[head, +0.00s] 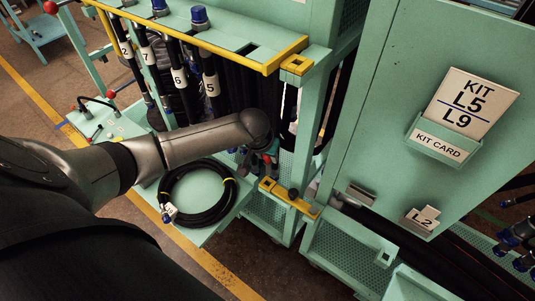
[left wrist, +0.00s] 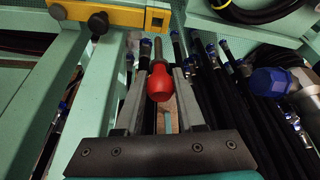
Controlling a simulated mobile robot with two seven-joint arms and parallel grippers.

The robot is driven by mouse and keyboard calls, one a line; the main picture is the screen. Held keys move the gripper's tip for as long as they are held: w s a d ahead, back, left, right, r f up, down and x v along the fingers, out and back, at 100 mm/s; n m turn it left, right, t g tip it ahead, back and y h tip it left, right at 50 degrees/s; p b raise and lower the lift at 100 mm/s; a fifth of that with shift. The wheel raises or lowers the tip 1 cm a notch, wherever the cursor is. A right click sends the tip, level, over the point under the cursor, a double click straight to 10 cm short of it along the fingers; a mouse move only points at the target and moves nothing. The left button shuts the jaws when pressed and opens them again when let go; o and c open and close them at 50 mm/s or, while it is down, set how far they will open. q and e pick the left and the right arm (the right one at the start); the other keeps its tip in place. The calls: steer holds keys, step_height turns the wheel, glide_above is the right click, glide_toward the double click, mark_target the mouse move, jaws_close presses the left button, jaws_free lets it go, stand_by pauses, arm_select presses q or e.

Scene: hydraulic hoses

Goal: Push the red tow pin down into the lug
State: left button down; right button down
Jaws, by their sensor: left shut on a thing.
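The red tow pin shows in the left wrist view (left wrist: 160,83) as a rounded red handle with a grey metal shank beyond it. My left gripper (left wrist: 161,72) is shut on it, one finger on each side of the handle. In the head view the gripper (head: 262,163) hangs below my left wrist, with a bit of red showing beside it. A yellow lug plate (left wrist: 157,18) with a dark hole lies beyond the shank tip, which looks apart from it. It also shows in the head view (head: 268,185), just below the gripper. My right gripper is out of view.
A dark knob (head: 293,194) stands on the yellow coupling beside the lug. A coiled black hose (head: 198,192) lies on the green shelf at left. Numbered hoses (head: 180,78) hang from the rack above. A green kit cabinet (head: 400,100) stands close on the right.

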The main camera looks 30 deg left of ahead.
mark_target(267, 168)
arm_select(q)
steer(key=shift+f+b, duration=1.3)
steer(key=shift+f, duration=1.8)
steer(key=shift+f+b, duration=1.3)
steer(key=shift+f, duration=0.95)
steer(key=shift+c, duration=2.2)
jaws_free()
